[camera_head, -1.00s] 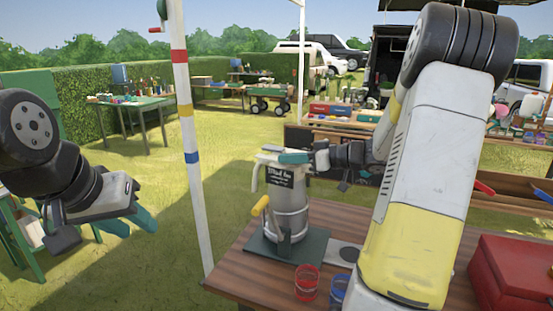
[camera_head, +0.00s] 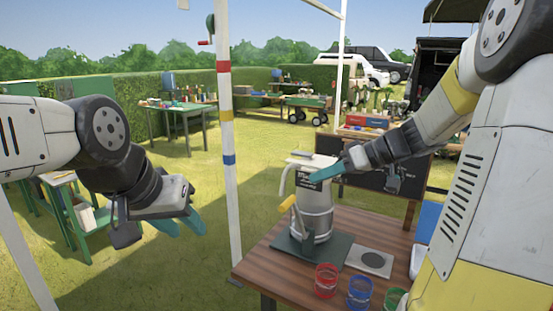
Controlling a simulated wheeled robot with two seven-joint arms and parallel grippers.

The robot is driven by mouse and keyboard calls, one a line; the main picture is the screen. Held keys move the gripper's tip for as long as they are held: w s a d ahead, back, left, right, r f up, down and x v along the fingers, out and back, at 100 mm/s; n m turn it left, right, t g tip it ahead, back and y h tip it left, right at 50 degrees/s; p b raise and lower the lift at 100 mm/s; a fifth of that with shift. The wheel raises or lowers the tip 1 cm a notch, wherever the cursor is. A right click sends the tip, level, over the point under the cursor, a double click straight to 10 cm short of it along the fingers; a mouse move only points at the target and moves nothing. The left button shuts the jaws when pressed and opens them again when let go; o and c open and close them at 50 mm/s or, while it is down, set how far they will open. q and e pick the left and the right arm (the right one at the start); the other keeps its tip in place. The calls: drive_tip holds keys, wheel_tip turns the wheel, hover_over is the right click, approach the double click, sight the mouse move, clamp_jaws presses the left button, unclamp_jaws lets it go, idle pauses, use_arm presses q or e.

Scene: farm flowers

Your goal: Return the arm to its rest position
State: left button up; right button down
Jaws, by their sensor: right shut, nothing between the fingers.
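My right arm reaches in from the right. Its gripper (camera_head: 326,173) is shut and empty, with teal fingers pointing left at the upper right side of a metal urn (camera_head: 316,215). I cannot tell whether they touch the urn. The urn has a dark label and a yellow-handled lever, and stands upright on a dark green mat (camera_head: 333,247) on the wooden table. My left gripper (camera_head: 190,232) hangs at the left over the grass, its two teal fingers apart and nothing between them.
Red (camera_head: 326,279), blue (camera_head: 360,291) and green (camera_head: 394,299) cups stand at the wooden table's (camera_head: 266,260) front. A grey plate (camera_head: 371,261) lies beside the mat. A white pole (camera_head: 228,150) rises between my left gripper and the table. Open grass lies behind.

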drive_tip(key=s+m+t+h, duration=0.1)
drive_tip(key=s+m+h, duration=0.6)
drive_tip(key=s, duration=1.1)
drive_tip(key=shift+s+f+h, duration=0.25)
drive_tip(key=shift+s+h, duration=0.05)
drive_tip(key=shift+h, duration=0.4)
drive_tip(key=shift+a, duration=0.15)
